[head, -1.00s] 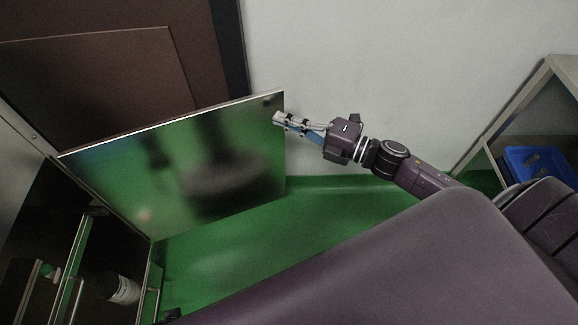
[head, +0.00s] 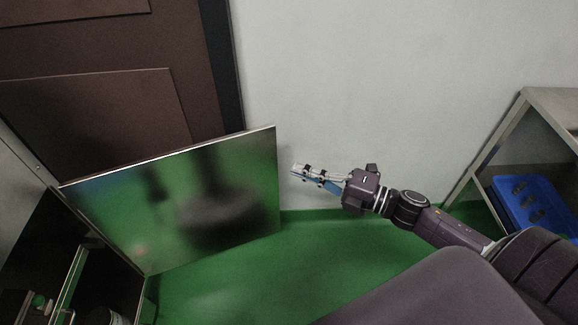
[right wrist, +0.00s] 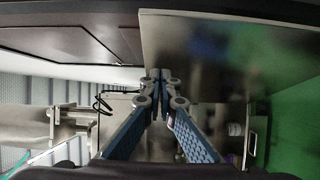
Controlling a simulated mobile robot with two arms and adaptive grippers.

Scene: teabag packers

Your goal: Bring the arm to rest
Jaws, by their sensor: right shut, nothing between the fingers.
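My right gripper (head: 298,172) is shut and empty. In the head view it points left, just right of the free edge of an open, shiny metal door (head: 200,200), with a small gap showing between them. In the right wrist view the two blue fingers meet at their tips (right wrist: 158,78), in front of the metal door panel (right wrist: 215,60). My right arm reaches in from the lower right. My left gripper is not in view.
A metal cabinet with dark shelves (head: 92,285) is open at the lower left. A brown door (head: 100,105) stands behind. A metal shelf (head: 540,100) at the right holds a blue tray (head: 545,225). Green floor (head: 230,285) shows clear in the middle.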

